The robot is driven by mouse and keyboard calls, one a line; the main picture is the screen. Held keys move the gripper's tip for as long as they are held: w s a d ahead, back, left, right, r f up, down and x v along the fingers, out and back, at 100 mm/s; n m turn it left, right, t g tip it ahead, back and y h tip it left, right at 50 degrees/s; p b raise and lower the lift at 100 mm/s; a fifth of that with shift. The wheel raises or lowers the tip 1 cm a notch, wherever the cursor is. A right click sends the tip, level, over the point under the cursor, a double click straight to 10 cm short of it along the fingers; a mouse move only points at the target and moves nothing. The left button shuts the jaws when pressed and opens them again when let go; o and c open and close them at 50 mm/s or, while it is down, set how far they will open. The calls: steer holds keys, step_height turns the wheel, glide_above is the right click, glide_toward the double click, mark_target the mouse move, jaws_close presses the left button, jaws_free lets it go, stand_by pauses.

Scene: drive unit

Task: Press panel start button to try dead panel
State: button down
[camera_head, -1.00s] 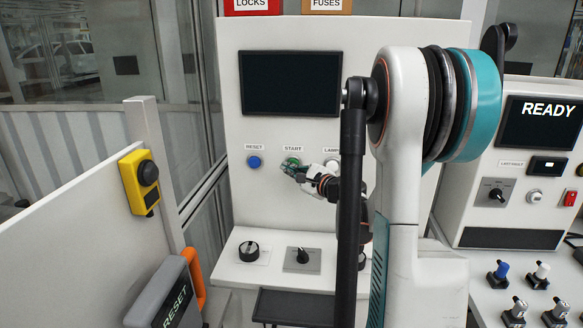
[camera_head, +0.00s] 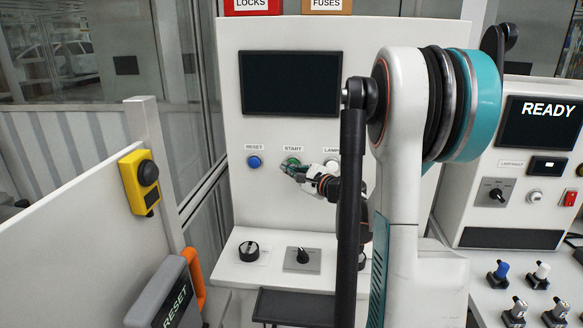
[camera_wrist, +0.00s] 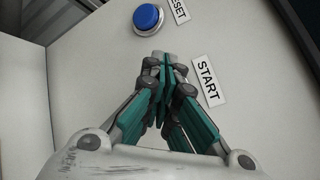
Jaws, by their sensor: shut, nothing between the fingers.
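The panel (camera_head: 270,195) is a white upright cabinet with a dark, blank screen (camera_head: 290,84). The green start button (camera_head: 293,161) sits under the START label (camera_head: 293,148); my gripper partly covers it in the head view and hides it in the wrist view. My gripper (camera_head: 286,167) is shut and empty, its fingertips at or just in front of the start button. I cannot tell whether they touch it. In the wrist view the closed fingertips (camera_wrist: 162,60) lie beside the START label (camera_wrist: 208,81).
The blue reset button (camera_head: 254,161) is just left of my gripper, and a lamp (camera_head: 332,163) is to its right. Two knobs (camera_head: 249,251) (camera_head: 302,256) sit on the ledge below. A yellow box (camera_head: 139,182) is on the left wall. The right cabinet's screen (camera_head: 540,122) reads READY.

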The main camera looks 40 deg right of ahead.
steer(key=shift+w+d, duration=0.1)
steer(key=shift+w+d, duration=0.15)
steer(key=shift+d, duration=0.1)
steer(key=shift+w+d, duration=0.3)
steer(key=shift+d, duration=0.05)
stand_by(0.8)
steer(key=shift+a, duration=0.1)
steer(key=shift+s+a, duration=0.6)
steer(key=shift+b, duration=0.3)
steer(key=s+a, duration=0.4)
steer(key=shift+a, duration=0.3)
stand_by(0.3)
steer(key=shift+w+a, duration=0.1)
